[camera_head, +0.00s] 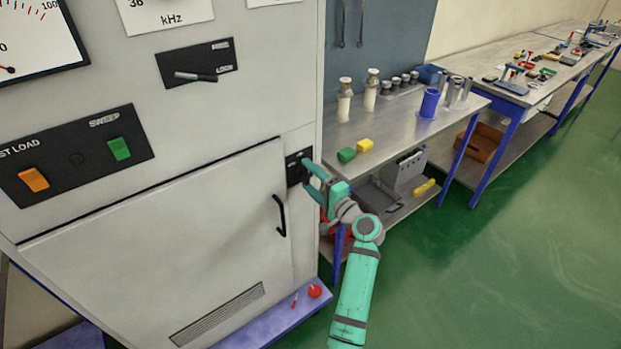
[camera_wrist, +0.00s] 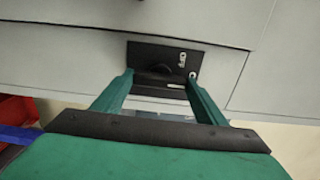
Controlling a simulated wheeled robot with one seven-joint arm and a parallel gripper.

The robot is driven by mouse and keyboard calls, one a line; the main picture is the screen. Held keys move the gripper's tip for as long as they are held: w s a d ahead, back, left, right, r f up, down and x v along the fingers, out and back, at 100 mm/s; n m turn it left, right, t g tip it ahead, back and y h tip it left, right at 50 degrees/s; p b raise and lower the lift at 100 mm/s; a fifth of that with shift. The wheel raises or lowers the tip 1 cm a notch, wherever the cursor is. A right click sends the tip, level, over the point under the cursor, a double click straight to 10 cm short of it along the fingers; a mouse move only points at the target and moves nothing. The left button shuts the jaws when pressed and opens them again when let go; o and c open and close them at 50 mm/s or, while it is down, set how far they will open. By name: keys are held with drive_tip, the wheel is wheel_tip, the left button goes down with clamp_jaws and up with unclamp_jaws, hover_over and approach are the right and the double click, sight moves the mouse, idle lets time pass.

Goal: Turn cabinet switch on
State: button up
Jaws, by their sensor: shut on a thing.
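The cabinet (camera_head: 190,220) is a large pale grey case. A black switch plate (camera_head: 293,177) sits on its right front edge, beside the door. My green gripper (camera_head: 306,166) is at the plate. In the wrist view its two fingers reach the plate, one at each side, and my gripper (camera_wrist: 160,81) is shut on the switch's dark handle. The fingers partly hide the plate, and the handle's exact angle is hard to tell.
The cabinet door has a black handle (camera_head: 280,215) just left of the plate. A workbench (camera_head: 405,125) with several parts stands close at the right. A red button (camera_head: 315,291) is on the blue base. Green floor (camera_head: 500,270) is free at the right.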

drive_tip(key=shift+d, duration=0.1)
drive_tip(key=o, duration=1.1)
drive_tip(key=shift+c, duration=0.2)
drive_tip(key=v, duration=1.1)
